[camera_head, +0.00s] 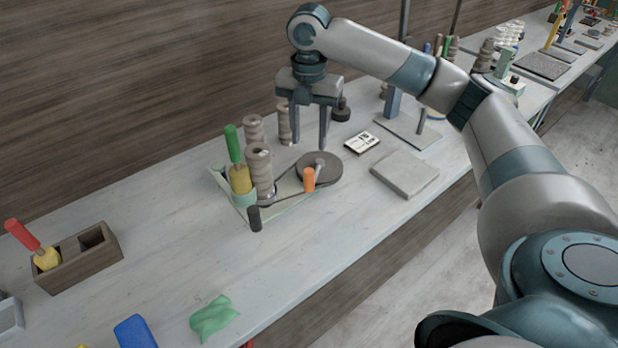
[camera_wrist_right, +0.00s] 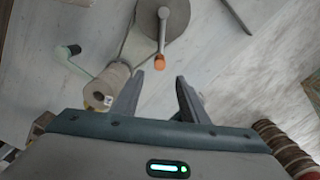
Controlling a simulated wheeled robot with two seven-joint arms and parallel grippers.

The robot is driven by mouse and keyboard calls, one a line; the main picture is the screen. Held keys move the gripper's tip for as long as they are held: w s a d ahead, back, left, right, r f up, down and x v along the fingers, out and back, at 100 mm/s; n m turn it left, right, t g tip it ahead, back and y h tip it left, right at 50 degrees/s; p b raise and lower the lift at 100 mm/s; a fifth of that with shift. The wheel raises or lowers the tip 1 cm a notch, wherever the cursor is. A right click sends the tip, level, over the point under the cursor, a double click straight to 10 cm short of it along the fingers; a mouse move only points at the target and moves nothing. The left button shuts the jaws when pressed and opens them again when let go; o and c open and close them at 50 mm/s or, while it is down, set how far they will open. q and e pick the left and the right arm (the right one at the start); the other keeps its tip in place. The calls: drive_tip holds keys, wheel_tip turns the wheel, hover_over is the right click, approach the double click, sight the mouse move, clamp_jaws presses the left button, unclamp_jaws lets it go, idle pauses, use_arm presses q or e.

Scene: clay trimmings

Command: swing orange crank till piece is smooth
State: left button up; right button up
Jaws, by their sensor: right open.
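The orange crank handle (camera_head: 309,180) stands on a grey wheel (camera_head: 331,174), and a belt runs from the wheel along a pale green base (camera_head: 291,204). In the right wrist view, the orange knob (camera_wrist_right: 158,62) ends a metal arm on the wheel (camera_wrist_right: 183,20). A yellow piece (camera_head: 240,181) under a green handle (camera_head: 233,144) sits in a pale green cup; I cannot tell how smooth it is. My right gripper (camera_head: 309,144) is open and empty, pointing down above and behind the wheel, apart from the crank. The left gripper is out of view.
A beige ribbed spool (camera_head: 260,177) and a black-knobbed lever (camera_head: 254,216) stand left of the crank. A grey slab (camera_head: 405,174) and a small card (camera_head: 361,143) lie to the right. A wooden block (camera_head: 88,269) holds a red-handled tool.

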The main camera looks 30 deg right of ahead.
sight(309, 179)
wheel_tip(309, 179, down, 14)
drive_tip(key=p, duration=0.3)
drive_tip(key=shift+f, duration=0.25)
clamp_jaws()
